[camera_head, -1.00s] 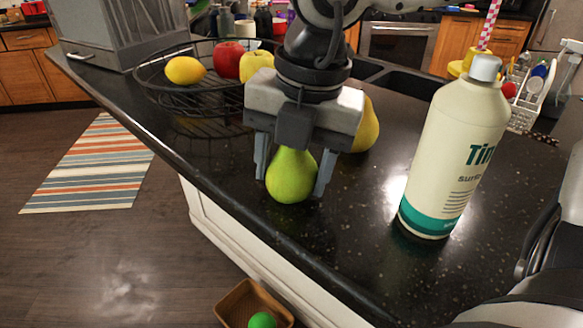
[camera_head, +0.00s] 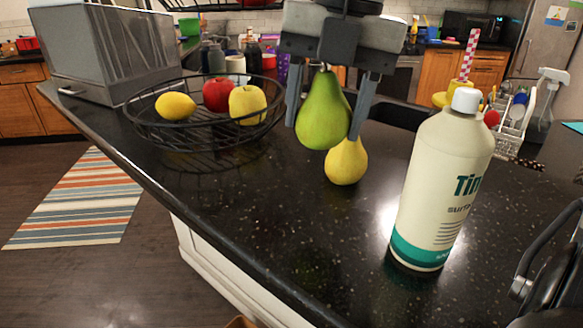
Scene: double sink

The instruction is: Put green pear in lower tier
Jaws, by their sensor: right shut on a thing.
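My right gripper (camera_head: 332,95) is shut on the green pear (camera_head: 323,112) and holds it upright above the dark counter. A wire two-tier basket (camera_head: 150,128) stands on the counter to the left of the gripper. My left gripper is not in view.
A yellow pear (camera_head: 346,163) stands on the counter just below and behind the held pear. A tall cream bottle (camera_head: 443,180) stands at the right. A grey metal box (camera_head: 100,60) is behind the basket.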

